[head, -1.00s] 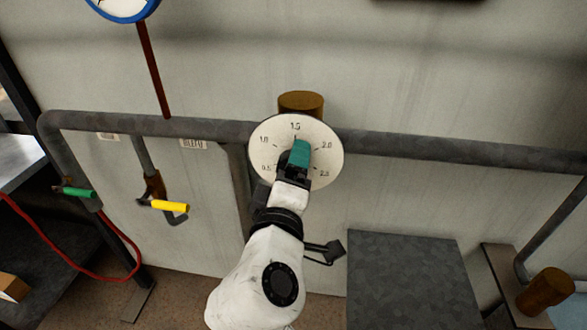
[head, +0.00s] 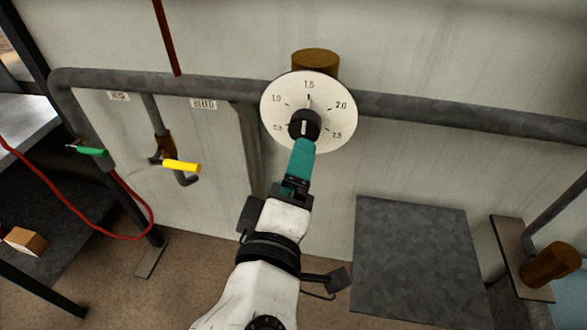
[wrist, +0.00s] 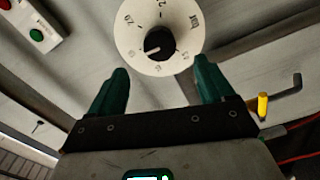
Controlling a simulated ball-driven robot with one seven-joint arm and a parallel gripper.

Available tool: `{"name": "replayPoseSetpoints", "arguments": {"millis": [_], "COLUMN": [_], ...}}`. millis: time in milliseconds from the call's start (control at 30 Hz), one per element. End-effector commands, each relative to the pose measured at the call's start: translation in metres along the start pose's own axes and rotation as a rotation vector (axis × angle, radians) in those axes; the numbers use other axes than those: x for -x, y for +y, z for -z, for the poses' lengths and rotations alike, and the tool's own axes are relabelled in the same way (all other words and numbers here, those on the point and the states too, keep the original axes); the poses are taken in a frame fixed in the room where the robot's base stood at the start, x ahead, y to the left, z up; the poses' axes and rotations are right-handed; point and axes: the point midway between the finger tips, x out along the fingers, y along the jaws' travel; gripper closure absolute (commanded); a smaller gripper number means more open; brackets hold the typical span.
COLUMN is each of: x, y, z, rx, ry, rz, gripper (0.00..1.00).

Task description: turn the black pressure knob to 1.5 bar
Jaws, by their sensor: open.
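The black pressure knob (head: 305,121) sits at the middle of a round white dial (head: 335,103) marked 0.5 to 2.5. The knob also shows in the wrist view (wrist: 158,41), where the numbers are turned and hard to read. My gripper (head: 305,147) has teal fingers just below the knob in the head view. In the wrist view my gripper (wrist: 161,64) is open and empty, its fingers wide apart, with the knob beyond them and apparently clear of both.
A grey pipe (head: 430,109) runs along the wall behind the dial. A yellow-handled lever (head: 181,166) and a green-handled lever (head: 93,152) are at the left. A red hose (head: 75,219) hangs there. A grey box (head: 415,250) stands at the lower right.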

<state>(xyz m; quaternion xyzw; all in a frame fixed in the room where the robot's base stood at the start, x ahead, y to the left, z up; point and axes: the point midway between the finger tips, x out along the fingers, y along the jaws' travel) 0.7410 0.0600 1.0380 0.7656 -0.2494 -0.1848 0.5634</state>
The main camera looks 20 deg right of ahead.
Motion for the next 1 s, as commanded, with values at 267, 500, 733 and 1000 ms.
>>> {"name": "replayPoseSetpoints", "arguments": {"millis": [267, 500, 733, 1000], "x": [-0.003, -0.001, -0.015, -0.063], "y": [0.007, 0.001, -0.001, 0.001], "z": [-0.002, -0.002, -0.002, -0.002], "rx": [-0.23, -0.469, -0.509, -0.508], "ry": [-0.005, 0.0, 0.002, 0.001], "rz": [-0.01, -0.002, -0.003, -0.003], "gripper": [0.19, 0.19, 0.19, 0.19]}}
